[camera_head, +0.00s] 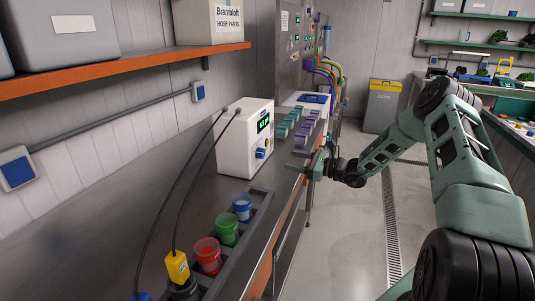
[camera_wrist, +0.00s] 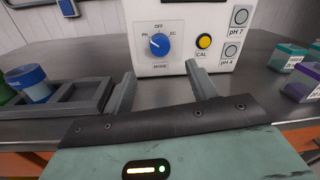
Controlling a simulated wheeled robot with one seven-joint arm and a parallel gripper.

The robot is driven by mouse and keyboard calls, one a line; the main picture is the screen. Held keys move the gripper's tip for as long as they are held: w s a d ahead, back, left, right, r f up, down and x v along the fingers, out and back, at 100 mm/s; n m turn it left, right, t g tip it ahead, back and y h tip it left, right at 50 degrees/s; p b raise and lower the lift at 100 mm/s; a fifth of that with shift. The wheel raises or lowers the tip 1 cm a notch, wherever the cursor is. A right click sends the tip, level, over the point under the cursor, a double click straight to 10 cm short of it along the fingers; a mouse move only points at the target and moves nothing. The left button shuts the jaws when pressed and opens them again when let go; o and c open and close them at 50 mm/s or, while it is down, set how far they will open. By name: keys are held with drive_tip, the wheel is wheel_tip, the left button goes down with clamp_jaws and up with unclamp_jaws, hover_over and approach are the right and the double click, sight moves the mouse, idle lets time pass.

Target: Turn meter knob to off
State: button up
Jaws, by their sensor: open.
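The meter is a white box (camera_head: 236,150) on the steel bench, with a lit green display; its front also fills the upper wrist view (camera_wrist: 182,12). Its blue mode knob (camera_wrist: 160,45) has a white mark pointing left and slightly up, toward PH. OFF is printed above the knob, EC to its right and MODE below. The knob also shows in the head view (camera_head: 261,153). My gripper (camera_wrist: 160,74) is open and empty. Its fingers point at the meter front, one each side of the knob's line and short of it. It also shows in the head view (camera_head: 306,163).
A yellow CAL button (camera_wrist: 204,41) sits right of the knob. A dark rack with red (camera_head: 207,253), green and blue cups stands on the near bench. Black cables run from the meter to a yellow-topped probe (camera_head: 177,268). Teal and purple containers (camera_head: 308,130) stand beyond the meter.

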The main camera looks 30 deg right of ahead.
sight(264, 154)
drive_tip(key=p+x, duration=0.1)
drive_tip(key=x, duration=0.9)
drive_tip(key=shift+w+a+p, duration=0.15)
drive_tip(key=shift+a+p, duration=0.05)
drive_tip(key=shift+p, duration=0.15)
drive_tip(key=c, duration=1)
